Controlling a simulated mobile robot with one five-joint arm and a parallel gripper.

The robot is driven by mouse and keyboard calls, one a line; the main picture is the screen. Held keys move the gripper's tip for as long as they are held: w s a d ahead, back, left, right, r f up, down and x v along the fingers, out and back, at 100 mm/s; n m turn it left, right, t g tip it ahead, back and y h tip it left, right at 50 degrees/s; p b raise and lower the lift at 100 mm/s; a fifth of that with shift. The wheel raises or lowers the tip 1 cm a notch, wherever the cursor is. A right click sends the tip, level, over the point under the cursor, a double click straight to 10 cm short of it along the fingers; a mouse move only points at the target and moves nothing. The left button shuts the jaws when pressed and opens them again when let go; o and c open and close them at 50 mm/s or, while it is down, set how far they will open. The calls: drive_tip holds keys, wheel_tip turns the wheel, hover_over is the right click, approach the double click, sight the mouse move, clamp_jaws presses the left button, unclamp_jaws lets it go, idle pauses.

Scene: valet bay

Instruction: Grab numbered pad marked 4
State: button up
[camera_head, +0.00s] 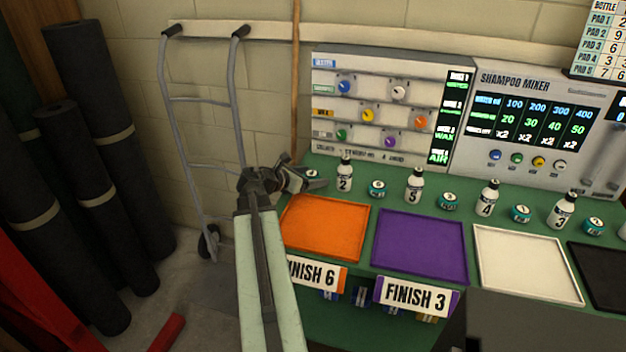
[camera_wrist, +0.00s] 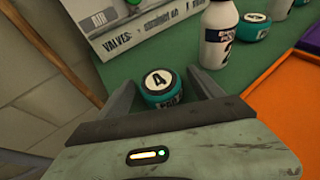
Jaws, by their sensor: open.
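The numbered pad marked 4 (camera_wrist: 160,88) is a short teal jar with a white top and a black 4. In the wrist view it stands upright on the green counter between the two fingers of my gripper (camera_wrist: 148,92). The fingers are apart, one on each side of it, and I cannot tell whether either touches it. In the head view my gripper (camera_head: 292,181) is at the counter's left end, and a small pad top (camera_head: 312,173) shows just beyond it, partly hidden.
A white bottle marked 2 (camera_head: 344,176) stands right of my gripper, with another teal pad (camera_head: 377,188) beyond. An orange tray (camera_head: 325,228) and purple tray (camera_head: 420,245) lie in front. The valve panel (camera_head: 380,105) stands behind. A hand truck (camera_head: 203,120) is at left.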

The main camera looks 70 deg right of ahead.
sight(311, 174)
drive_tip(key=c, duration=1.4)
wheel_tip(311, 174, up, 10)
drive_tip(key=p, duration=1)
drive_tip(key=shift+r, duration=0.2)
drive_tip(key=shift+c, duration=0.2)
